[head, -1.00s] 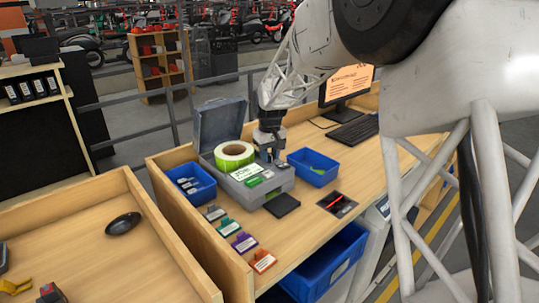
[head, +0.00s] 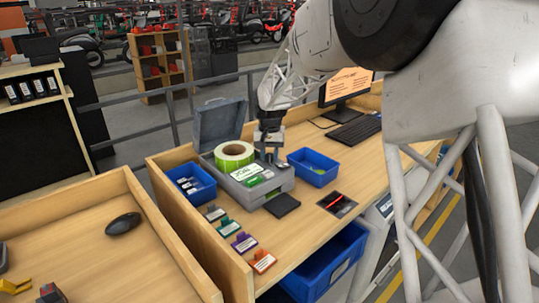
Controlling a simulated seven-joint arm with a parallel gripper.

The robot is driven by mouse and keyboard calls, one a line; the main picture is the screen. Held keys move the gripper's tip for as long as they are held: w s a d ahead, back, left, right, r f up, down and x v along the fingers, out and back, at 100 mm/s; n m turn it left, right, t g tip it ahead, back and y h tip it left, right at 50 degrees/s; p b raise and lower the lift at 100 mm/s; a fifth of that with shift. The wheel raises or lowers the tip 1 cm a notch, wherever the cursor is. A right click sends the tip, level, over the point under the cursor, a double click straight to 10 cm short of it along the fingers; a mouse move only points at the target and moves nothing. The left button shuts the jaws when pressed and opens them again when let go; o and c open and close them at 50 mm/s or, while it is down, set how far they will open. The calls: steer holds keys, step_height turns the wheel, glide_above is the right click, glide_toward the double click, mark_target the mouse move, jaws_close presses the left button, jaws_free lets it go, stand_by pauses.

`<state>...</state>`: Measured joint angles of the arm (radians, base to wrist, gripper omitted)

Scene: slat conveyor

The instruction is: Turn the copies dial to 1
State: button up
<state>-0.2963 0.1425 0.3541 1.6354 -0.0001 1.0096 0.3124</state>
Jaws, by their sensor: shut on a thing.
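The grey label printer (head: 273,187) stands on the wooden bench with its lid raised and a green-edged label roll (head: 234,153) inside. A white and green label shows on its front. My gripper (head: 269,157) points down at the printer's right side, just right of the roll. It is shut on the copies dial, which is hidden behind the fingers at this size. The dial's pointer and numbers cannot be read.
Blue bins stand left (head: 191,183) and right (head: 313,167) of the printer. Several coloured tags on stands (head: 242,242) line the bench's left front. A monitor (head: 345,86) and keyboard (head: 354,131) are at the back right.

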mark_target(270, 155)
steer(key=o, duration=0.9)
steer(key=shift+o, duration=0.2)
steer(key=shift+r, duration=0.15)
steer(key=shift+r, duration=3.8)
